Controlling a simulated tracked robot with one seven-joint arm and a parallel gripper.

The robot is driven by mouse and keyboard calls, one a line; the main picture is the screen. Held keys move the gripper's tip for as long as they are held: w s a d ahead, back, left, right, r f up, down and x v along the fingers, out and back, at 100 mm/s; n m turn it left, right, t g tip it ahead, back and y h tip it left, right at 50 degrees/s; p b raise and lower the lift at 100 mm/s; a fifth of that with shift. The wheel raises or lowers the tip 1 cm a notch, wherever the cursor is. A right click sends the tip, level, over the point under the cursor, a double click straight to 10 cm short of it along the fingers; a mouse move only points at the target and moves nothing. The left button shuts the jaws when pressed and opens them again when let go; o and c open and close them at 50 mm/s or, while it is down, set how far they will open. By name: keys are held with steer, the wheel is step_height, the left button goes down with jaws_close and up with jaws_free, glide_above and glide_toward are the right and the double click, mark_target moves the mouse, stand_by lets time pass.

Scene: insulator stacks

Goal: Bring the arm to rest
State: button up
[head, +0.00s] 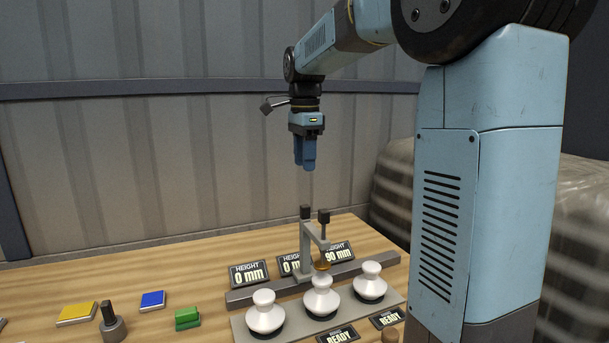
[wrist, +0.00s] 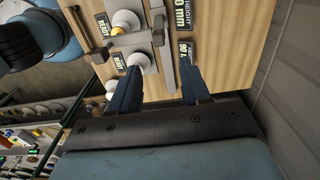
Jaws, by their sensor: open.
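My gripper (head: 306,166) hangs in the air above the back of the wooden table, fingers pointing down. It is well above the grey metal gauge frame (head: 305,238) and touches nothing. In the wrist view my gripper (wrist: 160,88) shows its two blue fingers spread apart with nothing between them. My blue arm (head: 340,38) reaches in from the upper right, bent down at the wrist. Three white insulators stand in a row on a grey base, the left one (head: 265,312), the middle one (head: 322,298) and the right one (head: 370,283).
Height displays (head: 248,274) stand behind the insulators, and "READY" plates (head: 388,317) lie in front. A yellow block (head: 77,314), a blue block (head: 153,300), green blocks (head: 187,318) and a dark weight (head: 112,325) lie on the left. A ribbed wall (head: 150,150) stands behind.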

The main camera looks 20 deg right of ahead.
steer(key=shift+r, duration=0.5)
steer(key=shift+s, duration=0.1)
steer(key=s+f+n+t, duration=0.2)
steer(key=s+f+n, duration=0.3)
steer(key=s+n, duration=0.3)
steer(key=s+f+n+t, duration=0.3)
steer(key=s+n, duration=0.6)
steer(key=s, duration=0.8)
step_height(320, 180, down, 2)
steer(key=shift+f+t, duration=0.25)
steer(key=shift+t, duration=0.05)
